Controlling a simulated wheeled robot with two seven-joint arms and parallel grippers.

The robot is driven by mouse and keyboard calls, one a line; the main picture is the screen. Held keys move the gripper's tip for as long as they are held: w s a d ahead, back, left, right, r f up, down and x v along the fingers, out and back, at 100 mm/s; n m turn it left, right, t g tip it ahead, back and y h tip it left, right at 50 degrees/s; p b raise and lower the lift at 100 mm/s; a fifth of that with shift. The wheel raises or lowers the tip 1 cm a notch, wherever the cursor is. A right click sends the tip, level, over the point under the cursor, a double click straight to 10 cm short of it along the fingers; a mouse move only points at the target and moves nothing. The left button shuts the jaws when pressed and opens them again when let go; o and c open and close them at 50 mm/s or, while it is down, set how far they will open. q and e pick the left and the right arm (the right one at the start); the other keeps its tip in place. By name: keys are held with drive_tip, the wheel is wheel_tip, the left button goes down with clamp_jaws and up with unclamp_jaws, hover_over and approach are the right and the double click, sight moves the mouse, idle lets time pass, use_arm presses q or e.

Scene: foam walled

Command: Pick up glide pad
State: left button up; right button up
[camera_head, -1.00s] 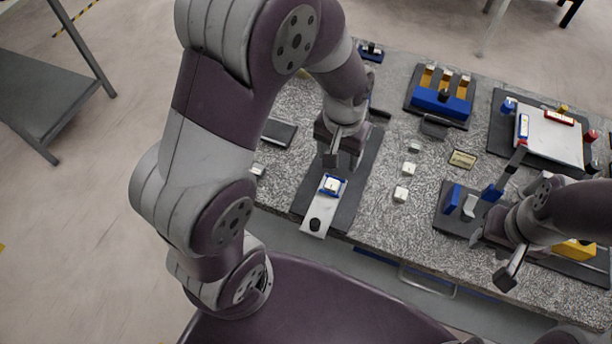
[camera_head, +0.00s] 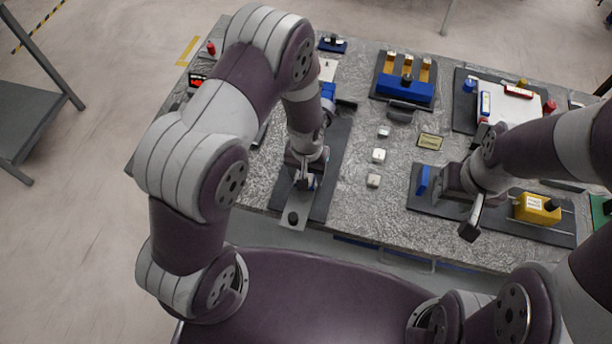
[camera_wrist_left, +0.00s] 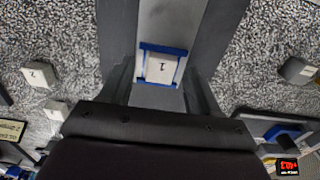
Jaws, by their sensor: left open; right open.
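A small white numbered block, which looks like a glide pad (camera_wrist_left: 161,69), sits in a blue frame (camera_wrist_left: 180,50) on a pale metal strip in the left wrist view. My left gripper (camera_head: 303,183) is open and points down over this strip, with its fingers on either side of the framed block. In the head view the gripper and arm mostly hide the block. Whether the fingers touch it cannot be told. Loose white blocks (camera_head: 379,155) lie on the speckled table to the right. My right gripper (camera_head: 470,218) is open and empty near the front right mat.
A blue holder (camera_head: 405,89) stands at the back, a white board (camera_head: 510,103) behind my right arm, and a yellow block (camera_head: 537,208) at right. The table between the mats is mostly free.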

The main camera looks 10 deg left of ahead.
use_arm(q)
clamp_jaws()
